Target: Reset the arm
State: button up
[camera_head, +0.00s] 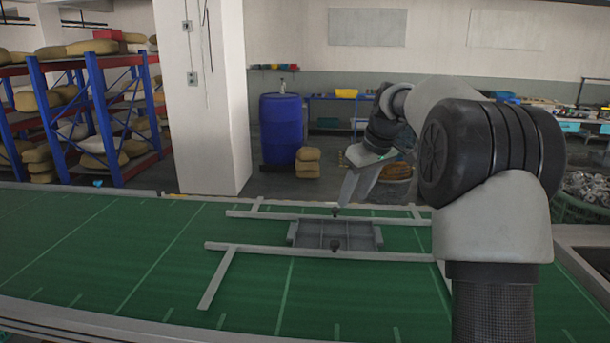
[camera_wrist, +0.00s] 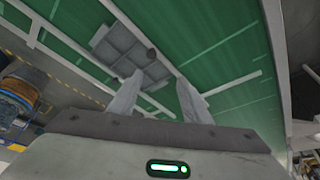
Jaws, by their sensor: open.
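My gripper (camera_head: 352,192) hangs at the end of my arm, over the far side of the green table. In the wrist view its two fingers (camera_wrist: 158,95) stand apart with nothing between them, so it is open and empty. The fingers look apart from the tray.
Pale rails (camera_head: 300,251) frame the tray on the green table (camera_head: 130,260). The table's left part is clear. Behind it stand a white pillar (camera_head: 200,90), a blue barrel (camera_head: 281,130), stacked sacks (camera_head: 308,162) and a blue-and-red rack (camera_head: 95,115). A bin of metal parts (camera_head: 588,187) is at right.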

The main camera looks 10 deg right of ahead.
jog(key=s+a+r+m+p, duration=0.1)
jog(key=s+a+r, duration=0.15)
jog(key=s, duration=0.45)
jog(key=s+a+r+m+t+h, duration=0.1)
jog(key=s+r, duration=0.2)
jog(key=s, duration=0.4)
jog(key=s+a+r+m+p, duration=0.1)
jog(key=s+a+r, duration=0.15)
jog(key=s, duration=0.55)
jog(key=s+f+m+h+p, duration=0.1)
jog(key=s+f+m, duration=0.2)
jog(key=s, duration=1.3)
notch_tip(320, 180, down, 2)
jog(key=shift+s+f+t+p, duration=0.1)
jog(key=shift+s+t+p, duration=0.2)
jog(key=shift+t, duration=0.1)
jog(key=c, duration=0.3)
jog(key=shift+a, duration=0.15)
